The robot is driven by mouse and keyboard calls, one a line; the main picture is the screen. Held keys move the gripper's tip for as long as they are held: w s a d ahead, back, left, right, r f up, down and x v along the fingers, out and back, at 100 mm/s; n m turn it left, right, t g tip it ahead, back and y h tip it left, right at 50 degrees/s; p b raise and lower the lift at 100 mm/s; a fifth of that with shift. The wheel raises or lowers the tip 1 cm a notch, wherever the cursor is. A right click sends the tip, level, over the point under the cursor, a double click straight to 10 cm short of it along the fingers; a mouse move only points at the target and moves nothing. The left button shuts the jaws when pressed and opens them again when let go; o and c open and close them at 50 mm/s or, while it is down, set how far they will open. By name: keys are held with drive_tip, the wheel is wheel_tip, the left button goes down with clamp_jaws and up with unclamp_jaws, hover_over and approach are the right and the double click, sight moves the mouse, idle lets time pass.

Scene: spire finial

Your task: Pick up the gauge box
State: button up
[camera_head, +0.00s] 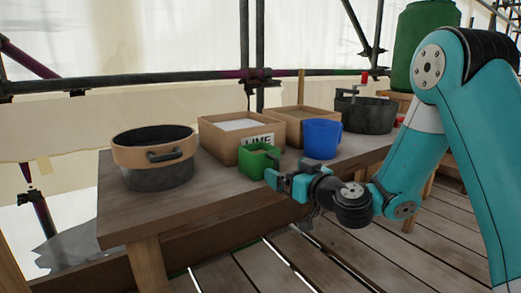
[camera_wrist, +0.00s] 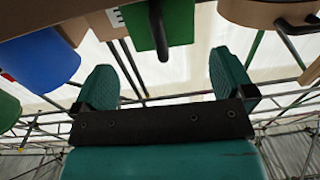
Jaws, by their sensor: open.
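The gauge box, taken to be the small green open-topped box (camera_head: 258,161), sits upright at the front edge of the wooden bench (camera_head: 128,215), in front of the box marked LIME. In the wrist view the green box (camera_wrist: 181,22) is at the top middle, with its dark handle pointing toward my gripper. My gripper (camera_head: 284,182) is open and empty, just in front of the box and slightly to its right. In the wrist view the spread fingers of my gripper (camera_wrist: 165,75) stand either side of the handle's line, with a gap before it.
A blue mug (camera_head: 322,139) stands close to the right of the green box. The LIME box (camera_head: 222,144) is behind it, and a tan-banded dark pot (camera_head: 152,178) is to the left. A second tan box (camera_head: 296,118) and a dark bucket (camera_head: 365,116) stand farther right.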

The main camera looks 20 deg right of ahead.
sight(270, 159)
drive_tip(key=p+x, duration=0.1)
drive_tip(key=x, duration=0.1)
drive_tip(key=p+x, duration=0.3)
drive_tip(key=x, duration=0.1)
drive_tip(key=shift+w+a+r+p, duration=0.2)
drive_tip(key=shift+a+r+p, duration=0.05)
drive_tip(key=shift+r+p, duration=0.05)
drive_tip(key=shift+w+f, duration=0.2)
drive_tip(key=shift+w, duration=0.1)
drive_tip(key=shift+c, duration=0.5)
drive_tip(key=c, duration=0.6)
